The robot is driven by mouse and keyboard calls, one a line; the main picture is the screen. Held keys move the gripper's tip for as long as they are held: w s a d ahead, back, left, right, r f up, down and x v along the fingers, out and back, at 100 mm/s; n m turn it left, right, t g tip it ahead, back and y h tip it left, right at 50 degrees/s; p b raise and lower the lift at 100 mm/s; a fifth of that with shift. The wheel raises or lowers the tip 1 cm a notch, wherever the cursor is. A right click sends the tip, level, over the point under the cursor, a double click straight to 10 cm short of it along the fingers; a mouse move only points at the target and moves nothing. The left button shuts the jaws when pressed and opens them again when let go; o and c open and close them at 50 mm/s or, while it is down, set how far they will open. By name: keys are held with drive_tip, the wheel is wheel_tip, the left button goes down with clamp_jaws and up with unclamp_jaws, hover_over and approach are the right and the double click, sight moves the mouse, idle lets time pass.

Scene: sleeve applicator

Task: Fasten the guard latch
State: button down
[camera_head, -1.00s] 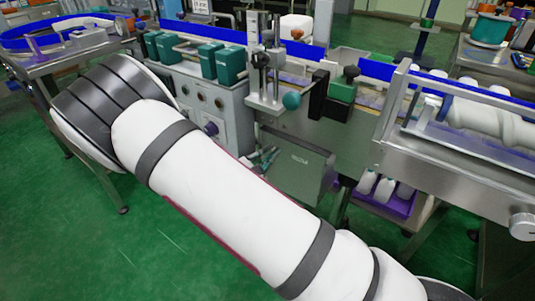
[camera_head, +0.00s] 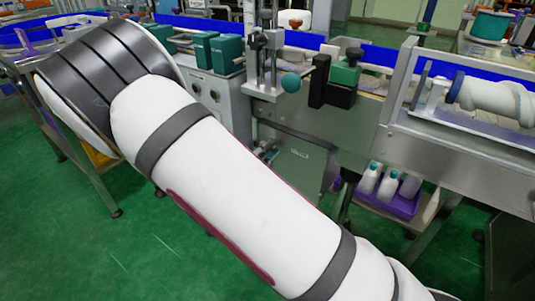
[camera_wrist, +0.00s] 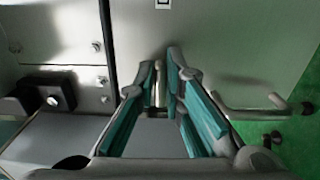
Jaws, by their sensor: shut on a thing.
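My gripper (camera_wrist: 164,75) shows in the wrist view, its two teal-padded fingers converging at the tips close to a grey metal panel (camera_wrist: 215,60). It is shut on a thin, light metal part (camera_wrist: 157,88) between the fingertips, mostly hidden by them. I cannot tell for sure whether this part is the guard latch. A bent metal handle (camera_wrist: 250,113) is to the right of the fingers, apart from them. In the head view my white arm hides the gripper, and I cannot pick out the latch there.
In the wrist view, a black block with a bolt (camera_wrist: 52,98) is at left. In the head view, a metal-framed roller section (camera_head: 480,100) is at right, with a purple tray of white bottles (camera_head: 390,198) below. Green floor (camera_head: 150,260) lies open at lower left.

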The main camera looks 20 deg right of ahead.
drive_tip(key=shift+m, duration=0.3)
drive_tip(key=c, duration=1.7)
unclamp_jaws()
drive_tip(key=v, duration=1.2)
